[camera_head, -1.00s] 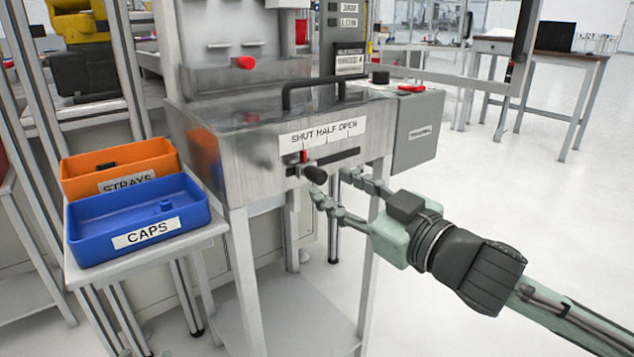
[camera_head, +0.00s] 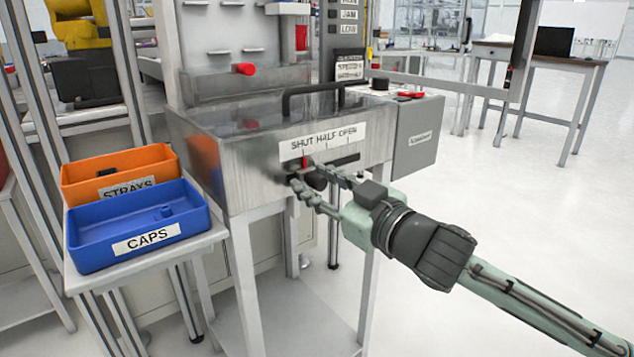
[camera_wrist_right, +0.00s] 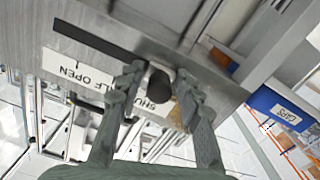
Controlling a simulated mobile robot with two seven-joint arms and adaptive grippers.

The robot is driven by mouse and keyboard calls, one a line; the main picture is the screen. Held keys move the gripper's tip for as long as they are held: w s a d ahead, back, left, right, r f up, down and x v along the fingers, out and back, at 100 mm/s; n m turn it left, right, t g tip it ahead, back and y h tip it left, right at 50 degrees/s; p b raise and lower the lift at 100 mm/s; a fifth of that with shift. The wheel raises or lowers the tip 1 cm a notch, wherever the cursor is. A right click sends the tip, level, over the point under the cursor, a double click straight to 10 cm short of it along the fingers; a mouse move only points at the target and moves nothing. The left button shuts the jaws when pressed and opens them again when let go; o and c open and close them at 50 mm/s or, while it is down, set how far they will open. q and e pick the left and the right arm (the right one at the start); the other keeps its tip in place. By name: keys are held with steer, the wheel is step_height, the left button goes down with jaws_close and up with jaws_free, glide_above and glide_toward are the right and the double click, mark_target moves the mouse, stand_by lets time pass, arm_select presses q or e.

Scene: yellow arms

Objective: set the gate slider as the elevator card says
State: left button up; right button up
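The gate slider is a dark round knob (camera_head: 316,180) with a red pointer (camera_head: 304,161), on a dark slot (camera_head: 335,161) in the metal box front. The pointer stands at the left end, under SHUT on the SHUT HALF OPEN label (camera_head: 322,137). My right gripper (camera_head: 318,184) is open with its fingers on either side of the knob. In the right wrist view the knob (camera_wrist_right: 159,84) sits between the spread fingers; firm contact cannot be told. The likely elevator card (camera_head: 349,69) is behind the box, its print too small to read surely. My left gripper is not in view.
A black handle (camera_head: 313,92) stands on the box top. A grey control box (camera_head: 418,135) adjoins at right. A blue CAPS bin (camera_head: 95,243) and an orange STRAYS bin (camera_head: 75,187) stand at left. Open floor lies at right.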

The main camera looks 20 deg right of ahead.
jaws_close()
steer(key=shift+w+d, duration=0.3)
steer(key=shift+d, duration=0.5)
steer(key=shift+w+d, duration=0.25)
steer(key=shift+d, duration=0.55)
steer(key=shift+w+d, duration=0.3)
steer(key=shift+d, duration=0.5)
steer(key=shift+o, duration=1.9)
jaws_free()
steer(key=shift+a, duration=0.1)
steer(key=v, duration=0.7)
steer(key=shift+s, duration=0.25)
